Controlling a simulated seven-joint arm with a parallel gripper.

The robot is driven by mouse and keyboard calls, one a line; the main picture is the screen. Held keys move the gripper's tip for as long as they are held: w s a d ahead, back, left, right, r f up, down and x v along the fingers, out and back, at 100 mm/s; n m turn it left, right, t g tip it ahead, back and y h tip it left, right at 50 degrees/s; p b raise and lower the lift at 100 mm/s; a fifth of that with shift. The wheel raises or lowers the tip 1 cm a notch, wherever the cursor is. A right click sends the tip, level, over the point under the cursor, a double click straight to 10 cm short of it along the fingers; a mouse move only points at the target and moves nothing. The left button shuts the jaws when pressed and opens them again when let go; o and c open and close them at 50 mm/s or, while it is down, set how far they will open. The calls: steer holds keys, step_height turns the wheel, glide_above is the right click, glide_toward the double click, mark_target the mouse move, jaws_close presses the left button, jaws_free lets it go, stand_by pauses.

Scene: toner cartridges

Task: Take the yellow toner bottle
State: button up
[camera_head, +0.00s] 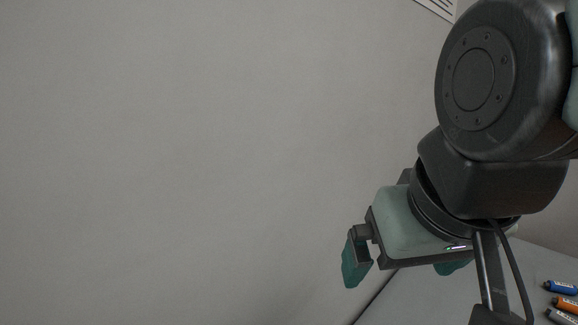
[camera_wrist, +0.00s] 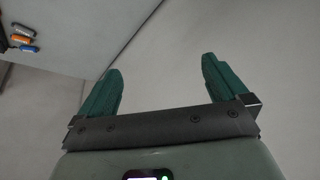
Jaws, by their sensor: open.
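No yellow toner bottle can be made out in either view. My gripper (camera_head: 405,271) hangs at the lower right of the head view, in front of a plain grey wall. Its two green fingers are spread wide. In the wrist view my gripper (camera_wrist: 162,72) also shows open, with nothing between the fingers.
A light grey surface (camera_head: 422,296) lies at the lower right of the head view. On it are a blue marker-like item (camera_head: 562,287), an orange one (camera_head: 566,303) and a grey one (camera_head: 563,317). A printed sheet (camera_head: 437,7) is on the wall.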

steer(key=shift+s+a+f+m, duration=0.3)
steer(key=shift+s+a+f, duration=0.1)
steer(key=shift+s, duration=0.15)
steer(key=shift+c, duration=0.9)
steer(key=shift+r, duration=0.1)
